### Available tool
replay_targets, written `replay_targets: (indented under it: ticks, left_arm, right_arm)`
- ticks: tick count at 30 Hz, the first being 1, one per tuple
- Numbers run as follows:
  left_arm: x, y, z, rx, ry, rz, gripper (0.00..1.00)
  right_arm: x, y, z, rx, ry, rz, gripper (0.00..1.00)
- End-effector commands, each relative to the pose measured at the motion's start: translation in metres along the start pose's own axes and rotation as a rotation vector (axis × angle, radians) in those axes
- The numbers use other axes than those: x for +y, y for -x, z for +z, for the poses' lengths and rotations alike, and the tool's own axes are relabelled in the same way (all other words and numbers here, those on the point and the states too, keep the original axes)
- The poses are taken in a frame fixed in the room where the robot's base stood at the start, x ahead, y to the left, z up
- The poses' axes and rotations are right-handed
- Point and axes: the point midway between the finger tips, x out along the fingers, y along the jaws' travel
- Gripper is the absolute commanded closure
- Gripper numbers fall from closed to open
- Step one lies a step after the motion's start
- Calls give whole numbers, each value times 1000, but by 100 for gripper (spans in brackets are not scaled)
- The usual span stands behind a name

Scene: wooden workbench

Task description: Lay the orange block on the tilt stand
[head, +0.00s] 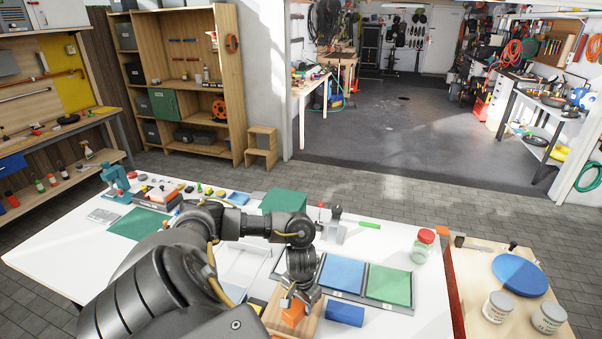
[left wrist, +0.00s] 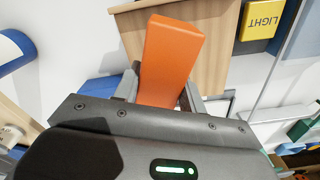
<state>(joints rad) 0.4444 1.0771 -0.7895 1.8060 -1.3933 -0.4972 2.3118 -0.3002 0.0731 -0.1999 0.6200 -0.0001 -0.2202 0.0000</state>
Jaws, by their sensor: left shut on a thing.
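My left gripper (head: 301,293) is shut on the orange block (head: 293,312) near the front of the white table. In the left wrist view the orange block (left wrist: 170,60) sticks out from between the fingers (left wrist: 162,92). A light wooden board, which looks like the tilt stand (head: 311,326), lies under and around the block in the head view. It also shows behind the block in the left wrist view (left wrist: 217,55). I cannot tell whether the block touches it. My arm hides part of the board. My right gripper is not in view.
A blue block (head: 345,314) lies just right of the board. Behind it is a grey tray with a blue panel (head: 342,273) and a green panel (head: 388,285). A yellow block marked LIGHT (left wrist: 261,20) is near the board. A red-lidded jar (head: 423,246) stands farther right.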

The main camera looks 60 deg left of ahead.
Motion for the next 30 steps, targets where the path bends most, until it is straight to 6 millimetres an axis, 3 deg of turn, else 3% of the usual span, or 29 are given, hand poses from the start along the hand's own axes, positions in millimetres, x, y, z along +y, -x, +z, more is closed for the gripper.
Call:
replay_targets:
  ticks: [7, 15, 27, 28, 30]
  left_arm:
    - [-3, -6, -4, -1, 1, -1, 86]
    - [-5, -38, -6, -1, 1, -1, 86]
    - [-5, -43, -6, 0, 1, 0, 86]
    - [-5, -43, -6, 0, 1, 0, 55]
    - [-5, -43, -6, 0, 0, 0, 46]
  right_arm:
    - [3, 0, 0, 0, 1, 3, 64]
    - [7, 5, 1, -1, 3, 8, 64]
    - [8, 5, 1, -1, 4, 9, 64]
    - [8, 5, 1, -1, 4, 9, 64]
    - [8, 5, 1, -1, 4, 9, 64]
